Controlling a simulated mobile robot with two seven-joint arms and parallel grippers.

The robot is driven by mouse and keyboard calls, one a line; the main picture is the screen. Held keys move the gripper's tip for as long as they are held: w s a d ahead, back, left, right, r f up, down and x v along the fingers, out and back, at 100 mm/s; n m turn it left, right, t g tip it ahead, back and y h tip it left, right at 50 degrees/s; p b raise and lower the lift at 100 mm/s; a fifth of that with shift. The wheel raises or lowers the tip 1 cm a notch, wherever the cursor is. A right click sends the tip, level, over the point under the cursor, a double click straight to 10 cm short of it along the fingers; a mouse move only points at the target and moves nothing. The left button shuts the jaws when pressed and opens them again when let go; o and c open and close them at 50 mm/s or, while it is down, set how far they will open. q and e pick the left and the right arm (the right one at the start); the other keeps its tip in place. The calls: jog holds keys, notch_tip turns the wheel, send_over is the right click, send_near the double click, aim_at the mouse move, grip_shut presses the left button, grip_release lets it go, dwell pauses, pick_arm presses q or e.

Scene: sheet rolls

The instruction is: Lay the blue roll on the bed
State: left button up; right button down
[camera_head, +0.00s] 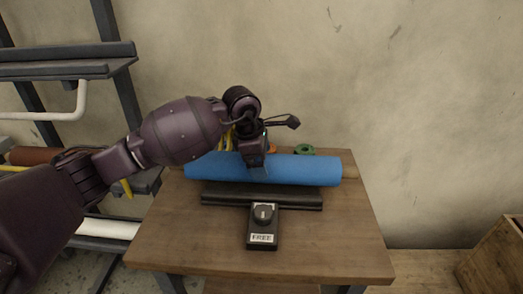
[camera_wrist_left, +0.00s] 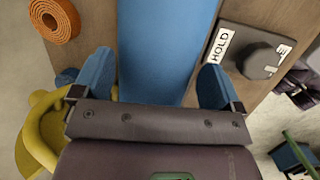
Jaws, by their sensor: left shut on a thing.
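In the left wrist view the blue roll (camera_wrist_left: 165,45) passes between the two blue fingers (camera_wrist_left: 156,85). The black bed (camera_head: 290,199) is a long bar in front of the roll, on the wooden table. I cannot tell whether the roll touches the table. My right gripper is out of view.
A green ring (camera_head: 304,149) and an orange ring (camera_wrist_left: 55,20) lie behind the roll. Something yellow (camera_wrist_left: 40,130) is beside the gripper. A rack (camera_head: 75,70) with rolls stands left. The table (camera_head: 340,240) is clear at the front; the wall is behind.

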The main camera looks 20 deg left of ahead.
pick_arm(q)
jog(key=shift+w+f, duration=0.15)
jog(key=shift+f, duration=0.4)
jog(key=o, duration=1.7)
jog(key=shift+f, duration=0.2)
jog(key=shift+s, duration=0.2)
jog(key=shift+r, duration=0.25)
jog(key=p+v, duration=0.2)
jog(key=v, duration=0.9)
jog(key=shift+d, duration=0.1)
jog(key=shift+s+r, duration=0.15)
jog(key=shift+r, duration=0.25)
